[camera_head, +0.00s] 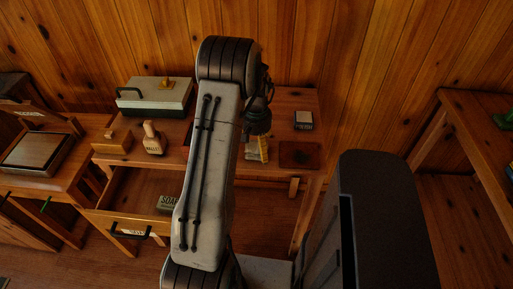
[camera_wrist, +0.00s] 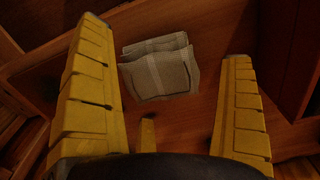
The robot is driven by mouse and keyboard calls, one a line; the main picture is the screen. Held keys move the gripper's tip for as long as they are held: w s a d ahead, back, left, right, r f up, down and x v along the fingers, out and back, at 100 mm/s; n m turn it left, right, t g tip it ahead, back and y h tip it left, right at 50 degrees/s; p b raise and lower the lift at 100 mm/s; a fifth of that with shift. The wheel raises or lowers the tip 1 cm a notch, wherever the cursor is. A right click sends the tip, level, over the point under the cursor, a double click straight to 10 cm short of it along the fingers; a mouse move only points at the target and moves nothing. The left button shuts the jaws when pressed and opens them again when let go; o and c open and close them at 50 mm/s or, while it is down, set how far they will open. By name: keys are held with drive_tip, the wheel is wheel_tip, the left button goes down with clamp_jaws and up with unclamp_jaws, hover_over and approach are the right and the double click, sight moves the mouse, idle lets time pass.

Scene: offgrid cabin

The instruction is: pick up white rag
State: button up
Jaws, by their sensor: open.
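The white rag (camera_wrist: 163,72) looks like a folded grey-white cloth lying on a wooden surface in the wrist view. My gripper (camera_wrist: 165,48) is open, with one yellow finger to the left of the rag and the other to its right. The rag lies between and beyond the fingers, with visible gaps on both sides. In the head view my gripper (camera_head: 264,149) hangs over the wooden table, and a pale bit of the rag (camera_head: 252,153) shows beside it, mostly hidden by my arm.
A metal box (camera_head: 157,97) and a wooden mallet (camera_head: 153,138) stand left on the table (camera_head: 285,98). An open drawer (camera_head: 135,205) holds a soap block (camera_head: 167,202). A small box (camera_head: 303,120) and a dark square patch (camera_head: 299,155) are right of my gripper.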

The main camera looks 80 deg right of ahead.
drive_tip(key=shift+f, duration=1.25)
drive_tip(key=shift+c, duration=0.3)
drive_tip(key=c, duration=1)
drive_tip(key=shift+r, duration=0.1)
drive_tip(key=shift+d+r, duration=0.1)
drive_tip(key=shift+r, duration=0.25)
wheel_tip(320, 180, up, 4)
drive_tip(key=shift+f+b, duration=0.25)
drive_tip(key=shift+b, duration=0.15)
drive_tip(key=s+a+r+b, duration=0.1)
drive_tip(key=s+a+r, duration=0.5)
drive_tip(key=a, duration=0.4)
drive_tip(key=shift+r+b, duration=0.35)
drive_tip(key=shift+b, duration=0.05)
drive_tip(key=shift+s, duration=0.1)
